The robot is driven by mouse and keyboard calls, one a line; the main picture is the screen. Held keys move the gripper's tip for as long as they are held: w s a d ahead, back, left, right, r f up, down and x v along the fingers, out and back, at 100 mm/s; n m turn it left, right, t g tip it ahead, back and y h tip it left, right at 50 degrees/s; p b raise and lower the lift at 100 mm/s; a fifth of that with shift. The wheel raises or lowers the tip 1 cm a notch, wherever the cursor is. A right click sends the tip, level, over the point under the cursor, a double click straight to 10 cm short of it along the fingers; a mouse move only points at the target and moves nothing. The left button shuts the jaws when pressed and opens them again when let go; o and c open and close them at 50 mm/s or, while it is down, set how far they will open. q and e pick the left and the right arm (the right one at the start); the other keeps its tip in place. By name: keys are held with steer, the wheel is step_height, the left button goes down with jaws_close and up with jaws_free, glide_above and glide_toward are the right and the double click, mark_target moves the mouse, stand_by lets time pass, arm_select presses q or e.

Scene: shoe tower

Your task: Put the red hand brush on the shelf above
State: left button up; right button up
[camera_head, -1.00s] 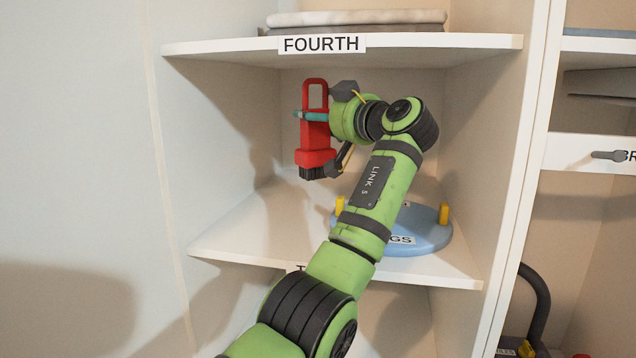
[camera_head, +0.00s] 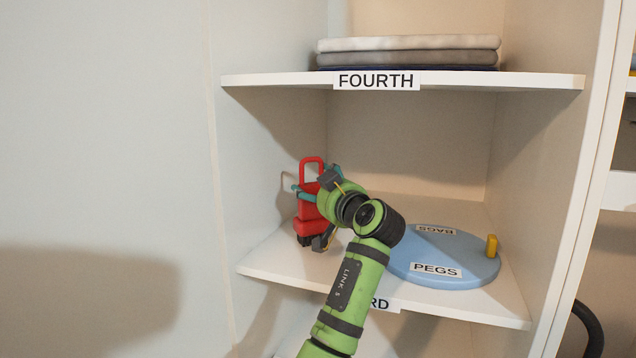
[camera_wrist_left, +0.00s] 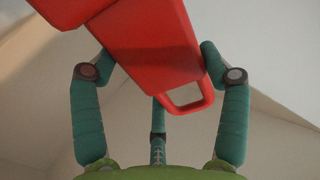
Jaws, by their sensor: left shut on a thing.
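The red hand brush (camera_head: 309,211) is upright at the left of the third shelf (camera_head: 285,262), its looped handle up and dark bristles down. I cannot tell whether the bristles touch the shelf. My left gripper (camera_head: 306,190) is shut on the brush and partly hidden by my own wrist. The shelf above, labelled FOURTH (camera_head: 480,82), spans over the brush. My right gripper is not in view.
Folded cloths (camera_head: 410,52) are stacked on the FOURTH shelf, with bare board to their left and right. A blue disc (camera_head: 470,267) labelled PEGS and BAGS, with a yellow peg (camera_head: 491,246), lies on the third shelf right of my arm. Side walls bound the compartment.

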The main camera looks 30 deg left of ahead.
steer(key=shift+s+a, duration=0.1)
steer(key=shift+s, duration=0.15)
arm_select(q)
steer(key=shift+d+f, duration=0.1)
steer(key=shift+f, duration=0.05)
steer(key=o, duration=1.6)
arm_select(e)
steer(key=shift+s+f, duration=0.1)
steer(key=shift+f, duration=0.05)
arm_select(q)
steer(key=shift+r, duration=0.2)
steer(key=b+v, duration=0.5)
steer(key=v, duration=0.7)
steer(key=shift+b, duration=0.35)
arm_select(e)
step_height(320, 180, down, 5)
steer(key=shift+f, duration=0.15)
arm_select(q)
steer(key=shift+f, duration=0.15)
